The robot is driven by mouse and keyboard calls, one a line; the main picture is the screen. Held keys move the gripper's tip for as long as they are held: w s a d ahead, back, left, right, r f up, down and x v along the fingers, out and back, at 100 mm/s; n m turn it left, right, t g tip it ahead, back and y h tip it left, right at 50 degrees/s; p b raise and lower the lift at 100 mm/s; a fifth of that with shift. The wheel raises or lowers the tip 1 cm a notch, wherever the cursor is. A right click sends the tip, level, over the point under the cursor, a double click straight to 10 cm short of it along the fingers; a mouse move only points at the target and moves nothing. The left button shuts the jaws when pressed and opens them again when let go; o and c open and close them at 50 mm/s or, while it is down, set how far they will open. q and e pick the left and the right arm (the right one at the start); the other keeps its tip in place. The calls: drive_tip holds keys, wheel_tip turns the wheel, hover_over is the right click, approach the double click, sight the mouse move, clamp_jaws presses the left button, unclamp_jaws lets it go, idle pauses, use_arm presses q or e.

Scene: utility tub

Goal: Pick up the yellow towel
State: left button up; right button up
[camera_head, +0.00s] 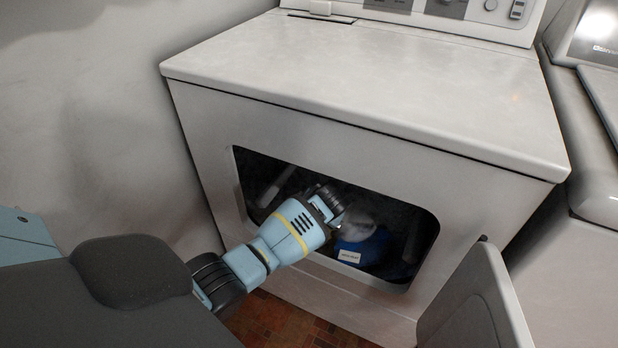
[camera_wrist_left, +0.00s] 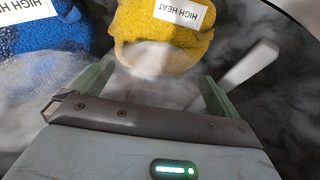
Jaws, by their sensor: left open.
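The yellow towel (camera_wrist_left: 135,22) is at the top middle of the left wrist view, with a white "HIGH HEAT" label on it. It lies ahead of my left gripper (camera_wrist_left: 152,82), whose two green fingers are spread apart with no towel clamped between them. The towel's lower part is pale and hazy, so I cannot tell whether a finger touches it. In the head view my left gripper (camera_head: 335,203) is inside the dryer opening, and the yellow towel is not visible there. My right gripper is not in view.
A blue towel (camera_wrist_left: 40,40) with a white label lies left of the yellow one; it also shows in the head view (camera_head: 362,245). The dryer (camera_head: 350,75) opening's rim surrounds my arm. Its open door (camera_head: 475,300) stands at lower right. A pale drum fin (camera_wrist_left: 250,65) is at right.

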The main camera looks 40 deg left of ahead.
use_arm(q)
drive_tip(key=b+x, duration=0.2)
drive_tip(key=x, duration=0.2)
drive_tip(key=shift+w+d+f+b, duration=0.1)
drive_tip(key=shift+d+f+b, duration=0.05)
drive_tip(key=shift+f+b, duration=0.15)
drive_tip(key=shift+w+a+f, duration=0.15)
drive_tip(key=shift+a+f, duration=0.1)
drive_tip(key=shift+c, duration=0.6)
drive_tip(key=shift+r, duration=0.1)
drive_tip(key=c, duration=0.9)
